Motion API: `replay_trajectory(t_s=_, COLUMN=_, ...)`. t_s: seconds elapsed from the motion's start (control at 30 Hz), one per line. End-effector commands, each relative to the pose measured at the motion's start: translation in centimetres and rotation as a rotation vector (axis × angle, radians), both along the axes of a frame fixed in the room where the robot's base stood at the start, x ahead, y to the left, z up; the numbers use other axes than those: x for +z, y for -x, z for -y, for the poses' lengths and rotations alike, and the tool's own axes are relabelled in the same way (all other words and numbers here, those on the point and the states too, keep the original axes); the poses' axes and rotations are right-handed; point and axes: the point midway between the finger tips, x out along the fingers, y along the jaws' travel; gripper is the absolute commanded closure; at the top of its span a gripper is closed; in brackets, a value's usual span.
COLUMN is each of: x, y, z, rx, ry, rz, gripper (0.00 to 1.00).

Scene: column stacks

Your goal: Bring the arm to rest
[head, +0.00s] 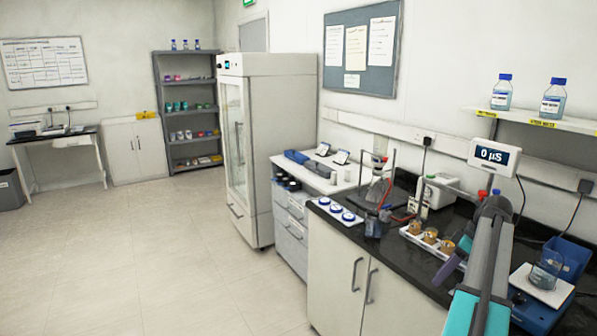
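My arm (487,262) rises from the bottom edge at the right, in front of the dark bench. Its grey and teal links reach up to a rounded grey joint.
The dark bench (405,250) carries a white rack of amber-topped columns (430,236), close left of my arm. A beaker (546,270) stands on a blue-and-white device at right. A meter (494,157) reads 0 µS. A tall fridge (277,140) stands farther back. Floor at left is clear.

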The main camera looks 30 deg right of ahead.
Motion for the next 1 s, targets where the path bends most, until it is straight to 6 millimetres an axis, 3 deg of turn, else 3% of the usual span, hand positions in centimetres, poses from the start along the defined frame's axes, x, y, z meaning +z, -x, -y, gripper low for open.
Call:
replay_trajectory(t_s=0.2, x=-6.0, y=-5.1, z=-6.4, rx=0.114, ry=-0.064, rz=-0.050, gripper=0.68)
replay_trajectory(t_s=0.5, x=-13.9, y=-9.8, z=-15.9, rx=0.247, ry=-0.129, rz=-0.133, gripper=0.68)
replay_trajectory(t_s=0.77, x=-20.8, y=-11.7, z=-24.8, rx=0.335, ry=-0.167, rz=-0.229, gripper=0.68)
replay_trajectory(t_s=1.0, x=-26.8, y=-11.5, z=-33.1, rx=0.394, ry=-0.182, rz=-0.334, gripper=0.68)
